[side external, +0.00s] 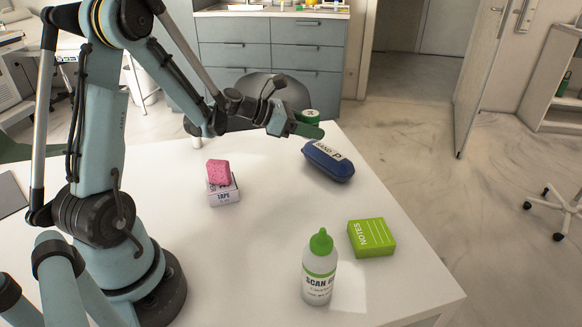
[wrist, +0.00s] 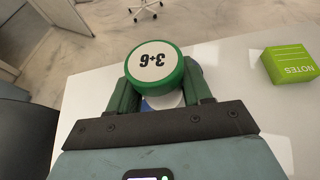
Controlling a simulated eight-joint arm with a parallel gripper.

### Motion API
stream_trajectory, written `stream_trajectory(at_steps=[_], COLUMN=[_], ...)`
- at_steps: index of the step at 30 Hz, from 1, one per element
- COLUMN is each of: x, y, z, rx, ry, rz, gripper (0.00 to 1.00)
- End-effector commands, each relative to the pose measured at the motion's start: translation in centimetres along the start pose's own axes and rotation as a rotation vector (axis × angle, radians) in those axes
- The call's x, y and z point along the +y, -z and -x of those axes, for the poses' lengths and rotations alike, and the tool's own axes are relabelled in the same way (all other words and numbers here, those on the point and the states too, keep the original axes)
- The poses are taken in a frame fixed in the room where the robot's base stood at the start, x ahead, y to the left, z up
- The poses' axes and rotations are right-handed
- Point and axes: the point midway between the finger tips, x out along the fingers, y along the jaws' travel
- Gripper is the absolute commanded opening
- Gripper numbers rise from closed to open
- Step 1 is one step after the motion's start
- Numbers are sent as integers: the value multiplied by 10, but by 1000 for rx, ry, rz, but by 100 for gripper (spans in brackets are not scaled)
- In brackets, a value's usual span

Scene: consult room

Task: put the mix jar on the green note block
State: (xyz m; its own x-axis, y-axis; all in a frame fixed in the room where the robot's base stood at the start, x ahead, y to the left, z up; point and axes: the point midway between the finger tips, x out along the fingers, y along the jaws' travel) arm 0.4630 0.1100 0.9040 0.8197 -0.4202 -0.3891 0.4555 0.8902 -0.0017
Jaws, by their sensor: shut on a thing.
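My gripper (side external: 292,124) is raised over the far side of the white table, near the blue pouch. It is shut on a small jar (side external: 308,115) with a green lid.
A dark blue pouch (side external: 328,160) lies on the table below and right of my gripper. A scan gel bottle (side external: 320,270) with a green cap stands upright left of the note block. A pink sponge (side external: 218,172) rests on a white box (side external: 223,193). The table's middle is clear.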

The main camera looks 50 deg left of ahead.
Motion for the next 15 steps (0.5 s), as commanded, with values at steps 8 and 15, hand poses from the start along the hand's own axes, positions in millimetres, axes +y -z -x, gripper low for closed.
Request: stream_trajectory(at_steps=[8,15], x=[-121,-213], y=[-30,-44], z=[-52,-63], rx=[9,1], ry=[420,732], rz=[-176,-308], gripper=[19,19])
